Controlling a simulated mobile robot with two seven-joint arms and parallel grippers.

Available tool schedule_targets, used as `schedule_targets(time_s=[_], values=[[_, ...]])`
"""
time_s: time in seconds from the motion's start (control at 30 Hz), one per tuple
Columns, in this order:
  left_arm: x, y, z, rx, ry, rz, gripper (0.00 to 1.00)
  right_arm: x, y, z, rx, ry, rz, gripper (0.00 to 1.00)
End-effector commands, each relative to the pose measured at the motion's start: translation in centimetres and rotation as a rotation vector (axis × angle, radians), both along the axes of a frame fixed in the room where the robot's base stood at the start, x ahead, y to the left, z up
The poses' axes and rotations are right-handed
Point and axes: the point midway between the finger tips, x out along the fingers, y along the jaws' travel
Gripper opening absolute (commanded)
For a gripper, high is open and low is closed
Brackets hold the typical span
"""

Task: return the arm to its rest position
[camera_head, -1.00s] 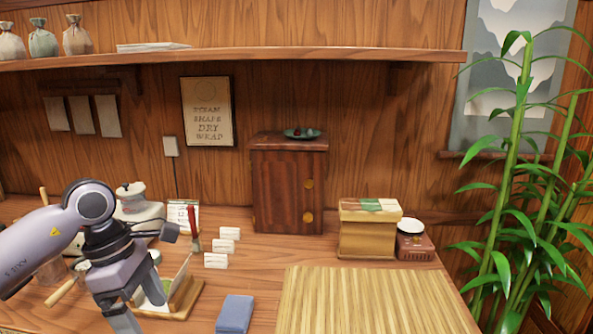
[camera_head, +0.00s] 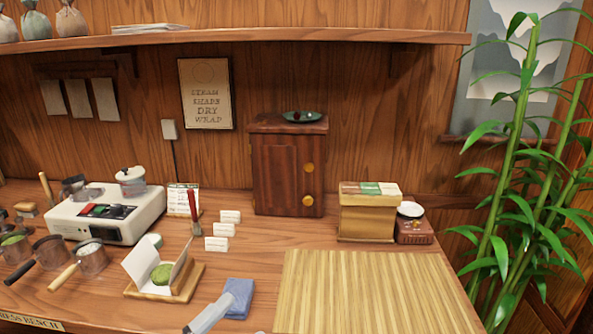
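My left arm's large links are out of the picture. A pale grey, narrow piece (camera_head: 208,315) reaches in at the bottom edge and overlaps the lower left of the blue folded cloth (camera_head: 239,297). It looks like part of my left gripper, but too little shows to tell whether the fingers are open or shut, or whether it touches the cloth. My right gripper is not in view.
A wooden stand (camera_head: 192,287) with white paper and a green tea cake (camera_head: 162,274) sits left of the cloth. A white appliance (camera_head: 146,217) and handled cups stand farther left. A slatted mat (camera_head: 370,295) lies right. A wooden cabinet (camera_head: 265,168) stands behind.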

Motion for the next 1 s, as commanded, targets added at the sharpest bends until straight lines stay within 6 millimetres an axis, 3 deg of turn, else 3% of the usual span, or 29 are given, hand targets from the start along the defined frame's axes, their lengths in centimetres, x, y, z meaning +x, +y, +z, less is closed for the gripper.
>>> schedule_targets(time_s=[0.17, 0.3, 0.4, 0.5, 0.63, 0.87, 1.0], values=[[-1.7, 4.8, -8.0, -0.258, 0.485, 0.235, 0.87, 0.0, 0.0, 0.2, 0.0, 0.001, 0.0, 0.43], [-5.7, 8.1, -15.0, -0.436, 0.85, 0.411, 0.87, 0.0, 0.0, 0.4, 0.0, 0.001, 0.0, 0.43], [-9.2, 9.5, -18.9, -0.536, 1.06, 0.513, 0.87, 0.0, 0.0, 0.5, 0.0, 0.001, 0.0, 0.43], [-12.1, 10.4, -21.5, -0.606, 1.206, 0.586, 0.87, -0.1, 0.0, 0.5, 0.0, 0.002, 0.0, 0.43], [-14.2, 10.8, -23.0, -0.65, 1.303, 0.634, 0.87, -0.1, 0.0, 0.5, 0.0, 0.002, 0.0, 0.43], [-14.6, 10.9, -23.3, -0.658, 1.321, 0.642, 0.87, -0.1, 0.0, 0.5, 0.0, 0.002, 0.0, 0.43], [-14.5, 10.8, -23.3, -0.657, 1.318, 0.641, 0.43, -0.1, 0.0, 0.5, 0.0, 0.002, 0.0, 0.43]])
